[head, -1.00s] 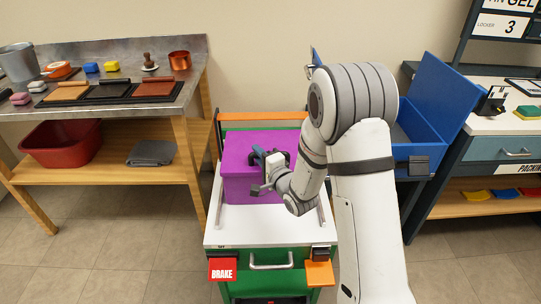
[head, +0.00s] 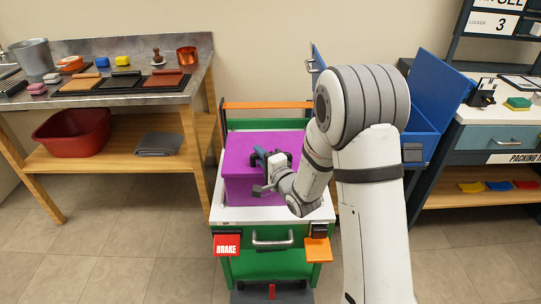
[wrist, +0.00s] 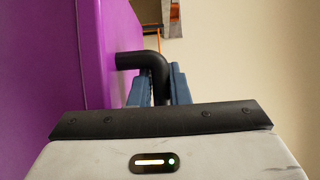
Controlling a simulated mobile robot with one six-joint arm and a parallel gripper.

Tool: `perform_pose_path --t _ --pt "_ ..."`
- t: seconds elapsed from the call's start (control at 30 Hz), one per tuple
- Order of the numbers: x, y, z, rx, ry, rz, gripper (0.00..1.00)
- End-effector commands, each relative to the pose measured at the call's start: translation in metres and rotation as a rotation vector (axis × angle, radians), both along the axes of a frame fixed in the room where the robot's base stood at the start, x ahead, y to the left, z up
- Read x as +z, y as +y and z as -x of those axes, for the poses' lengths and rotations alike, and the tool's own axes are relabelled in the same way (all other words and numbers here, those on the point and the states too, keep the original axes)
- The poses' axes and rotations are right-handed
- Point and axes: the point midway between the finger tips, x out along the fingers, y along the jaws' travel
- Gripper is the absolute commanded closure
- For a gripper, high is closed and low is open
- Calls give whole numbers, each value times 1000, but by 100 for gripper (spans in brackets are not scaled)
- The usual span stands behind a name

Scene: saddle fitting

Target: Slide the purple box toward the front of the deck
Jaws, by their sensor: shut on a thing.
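The purple box (head: 238,188) sits on the white deck (head: 225,215) of a green trolley, with its front face close to the deck's front edge. My arm hides the right part of the box and deck in the head view.
A workbench (head: 190,95) stands left. A blue open bin (head: 432,105) and a packing bench (head: 515,145) stand right.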

Motion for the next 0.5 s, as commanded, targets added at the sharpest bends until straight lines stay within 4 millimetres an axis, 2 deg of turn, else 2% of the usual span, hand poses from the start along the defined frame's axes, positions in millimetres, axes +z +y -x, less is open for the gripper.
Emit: perform_pose_path --t 0.23,0.27,0.5 --pt "0 -9 -2 -13 2 -1 100" --pt "0 -10 -3 -15 1 -2 83" --pt "0 -14 -4 -23 1 -1 64"
